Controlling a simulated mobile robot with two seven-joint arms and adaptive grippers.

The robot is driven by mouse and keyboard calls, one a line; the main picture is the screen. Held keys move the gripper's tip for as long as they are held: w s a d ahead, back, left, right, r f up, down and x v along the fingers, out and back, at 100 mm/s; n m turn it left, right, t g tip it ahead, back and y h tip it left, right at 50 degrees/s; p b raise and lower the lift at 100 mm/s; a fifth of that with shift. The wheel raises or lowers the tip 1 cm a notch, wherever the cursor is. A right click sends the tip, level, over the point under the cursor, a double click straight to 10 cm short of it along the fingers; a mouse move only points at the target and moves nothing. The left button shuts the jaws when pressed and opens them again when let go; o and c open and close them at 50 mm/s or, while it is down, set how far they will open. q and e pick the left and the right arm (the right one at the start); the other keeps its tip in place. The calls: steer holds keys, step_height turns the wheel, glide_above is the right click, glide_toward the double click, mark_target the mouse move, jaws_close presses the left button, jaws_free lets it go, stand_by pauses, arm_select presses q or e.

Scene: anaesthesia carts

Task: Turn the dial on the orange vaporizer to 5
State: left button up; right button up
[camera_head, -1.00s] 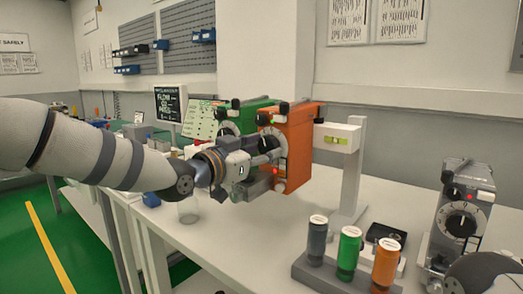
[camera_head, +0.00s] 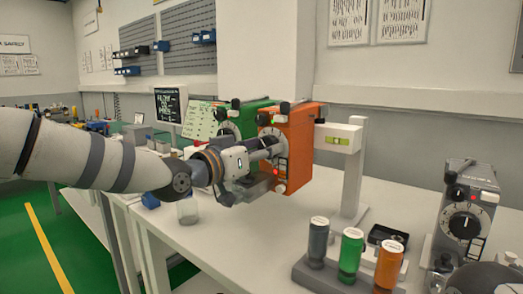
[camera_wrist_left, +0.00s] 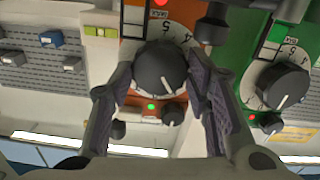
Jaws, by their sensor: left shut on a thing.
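The orange vaporizer (camera_head: 299,150) stands on the rail beside the green vaporizer (camera_head: 254,118). My left gripper (camera_head: 272,146) is at the orange vaporizer's front face. In the left wrist view the black dial (camera_wrist_left: 160,68) of the orange vaporizer sits between the two fingers of my left gripper (camera_wrist_left: 160,82), which is shut on it. The dial's white mark points downward to the right in that upside-down view. The numbers 4 and 5 show on the scale above the dial. The green vaporizer's dial (camera_wrist_left: 284,86) is to the right there.
A rack with grey, green and orange bottles (camera_head: 351,255) stands at the front of the white table (camera_head: 215,240). A grey unit with a dial (camera_head: 463,220) is at the right. A white stand (camera_head: 354,170) is right of the orange vaporizer.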

arm_select(q)
steer(key=o, duration=1.2)
steer(key=v, duration=1.2)
